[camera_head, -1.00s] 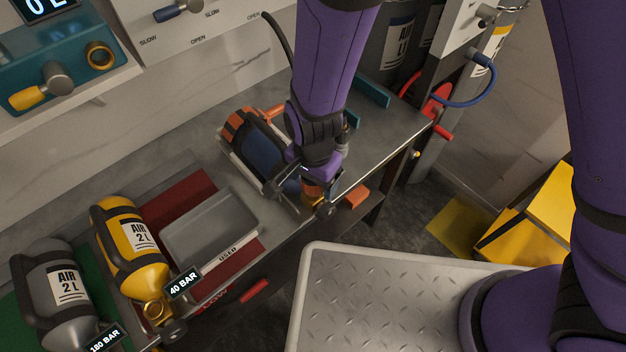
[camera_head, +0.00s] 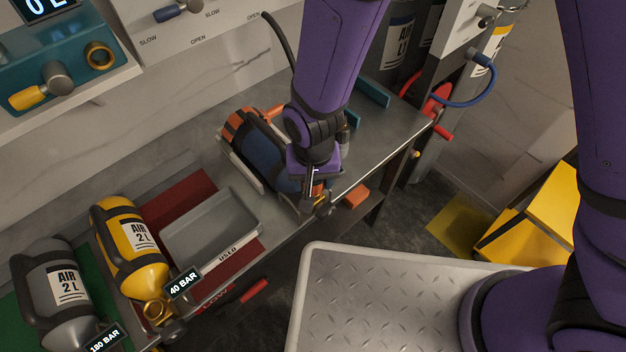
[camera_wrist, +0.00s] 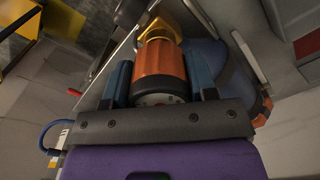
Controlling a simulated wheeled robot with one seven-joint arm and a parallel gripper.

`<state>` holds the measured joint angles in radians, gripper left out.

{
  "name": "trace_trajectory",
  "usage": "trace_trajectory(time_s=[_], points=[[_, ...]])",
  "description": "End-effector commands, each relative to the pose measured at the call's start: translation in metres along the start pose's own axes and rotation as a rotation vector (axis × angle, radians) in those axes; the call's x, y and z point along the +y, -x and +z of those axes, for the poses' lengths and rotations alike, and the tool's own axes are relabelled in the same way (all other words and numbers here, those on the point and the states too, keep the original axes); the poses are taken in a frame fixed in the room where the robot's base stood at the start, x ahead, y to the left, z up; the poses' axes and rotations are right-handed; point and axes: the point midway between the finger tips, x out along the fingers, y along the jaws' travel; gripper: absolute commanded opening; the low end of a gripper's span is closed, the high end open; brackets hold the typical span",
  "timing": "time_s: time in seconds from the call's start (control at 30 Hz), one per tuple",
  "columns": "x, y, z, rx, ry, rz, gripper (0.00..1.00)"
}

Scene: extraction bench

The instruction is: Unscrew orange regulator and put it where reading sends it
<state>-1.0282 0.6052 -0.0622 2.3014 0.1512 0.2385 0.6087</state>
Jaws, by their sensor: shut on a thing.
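My gripper (camera_head: 316,194) is at the bench's front edge, by the valve end of a blue cylinder (camera_head: 262,155) lying in a cradle. In the wrist view its two blue fingers are shut on the orange regulator (camera_wrist: 160,72), one on each side. A brass-coloured yoke (camera_wrist: 165,24) shows beyond the regulator. The blue cylinder also shows behind it (camera_wrist: 207,62). Whether the regulator is still threaded on the cylinder cannot be told. In the head view my gripper mostly hides the regulator.
A grey tray marked USED (camera_head: 238,252) sits on a red mat (camera_head: 183,197). Left of it are a yellow cylinder (camera_head: 122,232) reading 40 BAR and a grey cylinder (camera_head: 48,268) reading 180 BAR. A small orange block (camera_head: 356,196) shows at the bench front.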

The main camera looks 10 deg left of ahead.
Motion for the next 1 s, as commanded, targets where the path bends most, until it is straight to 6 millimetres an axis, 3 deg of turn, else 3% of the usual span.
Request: trace_trajectory(time_s=[0.67, 0.7, 0.77, 1.0], points=[[0.0004, 0.0009, -0.0006, 0.0, 1.267, -0.001, 0.25], [-0.0001, 0.0009, -0.0001, 0.0, 1.253, 0.0, 0.62], [-0.0002, 0.0009, -0.0001, 0.001, 1.249, 0.0, 0.76], [-0.0001, 0.0009, 0.0, 0.0, 1.243, 0.0, 0.79]])
